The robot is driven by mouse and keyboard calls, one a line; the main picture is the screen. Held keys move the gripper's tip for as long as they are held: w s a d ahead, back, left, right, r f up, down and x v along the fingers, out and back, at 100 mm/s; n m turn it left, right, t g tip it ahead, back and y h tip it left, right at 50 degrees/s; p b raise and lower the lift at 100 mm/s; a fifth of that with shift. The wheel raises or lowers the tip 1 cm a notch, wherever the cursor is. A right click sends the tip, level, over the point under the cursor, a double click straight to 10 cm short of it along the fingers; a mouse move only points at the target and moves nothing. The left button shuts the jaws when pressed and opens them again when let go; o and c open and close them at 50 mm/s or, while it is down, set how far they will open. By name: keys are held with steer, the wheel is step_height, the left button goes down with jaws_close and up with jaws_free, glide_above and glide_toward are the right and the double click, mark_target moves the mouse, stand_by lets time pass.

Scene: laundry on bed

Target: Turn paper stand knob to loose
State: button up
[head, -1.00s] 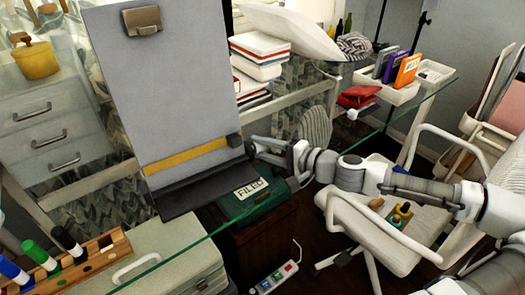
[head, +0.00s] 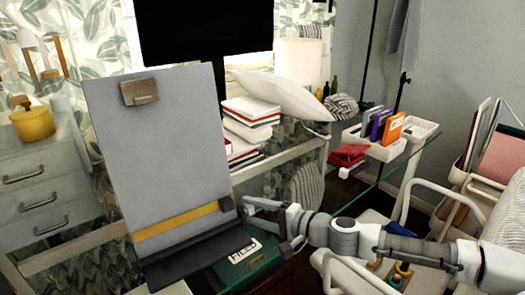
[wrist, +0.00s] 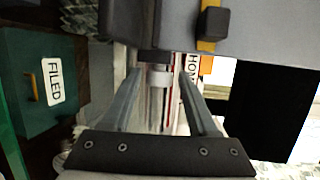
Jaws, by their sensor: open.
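The paper stand is a grey board (head: 165,150) with a clip at its top, a yellow bar (head: 178,226) across it and a dark base ledge (head: 190,262). A black block (head: 226,204) sits at the bar's right end; it shows in the wrist view too (wrist: 213,25). My gripper (head: 249,208) is beside the stand's right edge, open, its fingers towards the stand. In the wrist view, a small grey cylinder (wrist: 160,77), seemingly the knob at the board's edge, shows between my open fingers (wrist: 158,78). I cannot tell whether they touch it.
A green box labelled FILED (head: 262,262) is beside the stand's base, below my gripper. Stacked books (head: 250,112) and a white pillow (head: 285,93) are behind. A dark screen (head: 205,30) rises behind the board. A white chair (head: 350,270) stands below my arm.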

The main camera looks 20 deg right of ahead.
steer(key=shift+r+g+p, duration=0.1)
steer(key=shift+g+p, duration=0.2)
steer(key=shift+p, duration=0.15)
